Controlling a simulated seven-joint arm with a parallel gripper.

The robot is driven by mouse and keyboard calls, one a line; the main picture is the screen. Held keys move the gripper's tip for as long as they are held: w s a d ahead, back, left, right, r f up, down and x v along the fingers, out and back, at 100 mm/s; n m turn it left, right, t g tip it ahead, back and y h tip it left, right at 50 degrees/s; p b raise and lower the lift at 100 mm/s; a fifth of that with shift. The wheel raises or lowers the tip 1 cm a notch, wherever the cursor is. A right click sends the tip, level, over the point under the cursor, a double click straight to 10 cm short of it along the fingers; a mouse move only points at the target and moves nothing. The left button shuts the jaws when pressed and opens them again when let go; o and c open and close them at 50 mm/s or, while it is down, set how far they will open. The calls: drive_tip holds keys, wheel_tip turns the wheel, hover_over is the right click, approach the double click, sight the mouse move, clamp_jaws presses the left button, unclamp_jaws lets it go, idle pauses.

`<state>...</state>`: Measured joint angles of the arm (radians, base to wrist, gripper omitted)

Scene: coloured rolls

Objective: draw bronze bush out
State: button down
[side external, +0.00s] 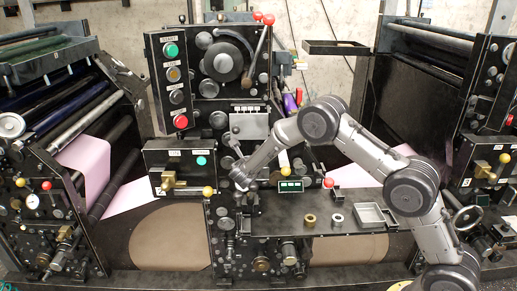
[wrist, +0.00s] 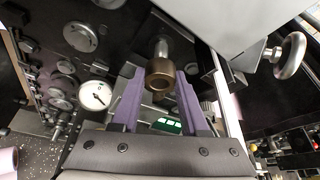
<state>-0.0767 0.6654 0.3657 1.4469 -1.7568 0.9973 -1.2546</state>
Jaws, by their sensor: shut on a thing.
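In the side external view my gripper (side external: 243,187) is against the central machine column, and the held bush is hidden there.
A black shelf (side external: 270,222) juts right from the column. On it are another bronze ring (side external: 310,221), a silver ring (side external: 338,219) and a grey tray (side external: 370,216). In the wrist view a handwheel (wrist: 290,55) is at right and a white dial (wrist: 94,95) at left.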

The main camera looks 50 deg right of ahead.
drive_tip(key=shift+s+a, duration=0.65)
drive_tip(key=shift+a, duration=0.05)
idle(0.4)
